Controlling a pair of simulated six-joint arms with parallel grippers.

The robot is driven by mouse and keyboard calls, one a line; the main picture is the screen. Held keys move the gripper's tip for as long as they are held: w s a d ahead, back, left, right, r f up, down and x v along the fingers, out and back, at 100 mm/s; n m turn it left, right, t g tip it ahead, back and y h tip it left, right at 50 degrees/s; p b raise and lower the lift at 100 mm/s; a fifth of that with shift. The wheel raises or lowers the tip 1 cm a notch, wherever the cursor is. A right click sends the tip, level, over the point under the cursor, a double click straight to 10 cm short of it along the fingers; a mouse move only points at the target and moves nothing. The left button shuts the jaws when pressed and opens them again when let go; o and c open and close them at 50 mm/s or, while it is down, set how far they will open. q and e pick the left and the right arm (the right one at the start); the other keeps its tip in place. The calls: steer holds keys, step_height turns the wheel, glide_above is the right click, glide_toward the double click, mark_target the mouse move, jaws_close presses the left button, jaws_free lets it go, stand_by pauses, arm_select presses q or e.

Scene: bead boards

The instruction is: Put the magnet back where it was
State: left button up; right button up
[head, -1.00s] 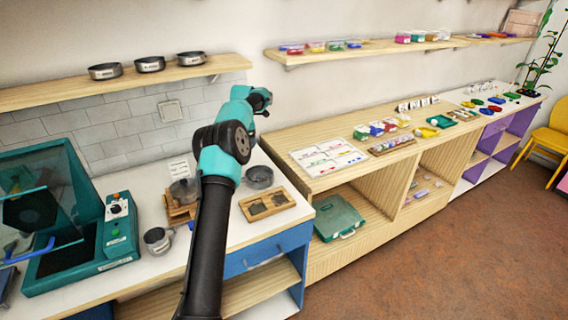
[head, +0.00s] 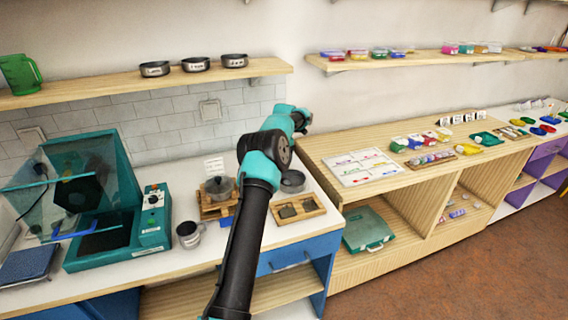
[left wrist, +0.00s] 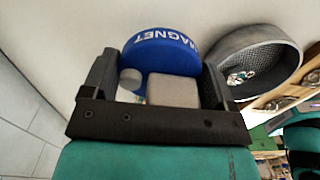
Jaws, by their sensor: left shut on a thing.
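The magnet (left wrist: 158,48) is a blue disc with white "MAGNET" lettering. In the left wrist view it shows just past my left gripper (left wrist: 160,78), which is shut on it. A grey block (left wrist: 172,91) and a pale rounded piece sit between the fingers, below the disc. In the head view my left arm reaches over the white counter (head: 150,268), its wrist above the dark round pan (head: 292,183). The fingers and the magnet are hidden there. A small blue patch (head: 226,221) shows beside the arm on the counter. My right gripper is not in view.
A pot (head: 217,188) on a wooden stand, a metal mug (head: 189,235), a wooden tray (head: 298,208) and a teal machine with a clear lid (head: 152,221) stand on the counter. Labelled dishes (head: 195,64) line the shelf above. A mesh sieve (left wrist: 262,62) is close right of the gripper.

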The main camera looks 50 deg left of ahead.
arm_select(q)
steer(key=shift+f, duration=0.1)
steer(key=shift+f, duration=1.85)
steer(key=shift+f, duration=0.15)
steer(key=o, duration=1)
step_height(320, 180, up, 12)
steer(key=shift+r, duration=0.15)
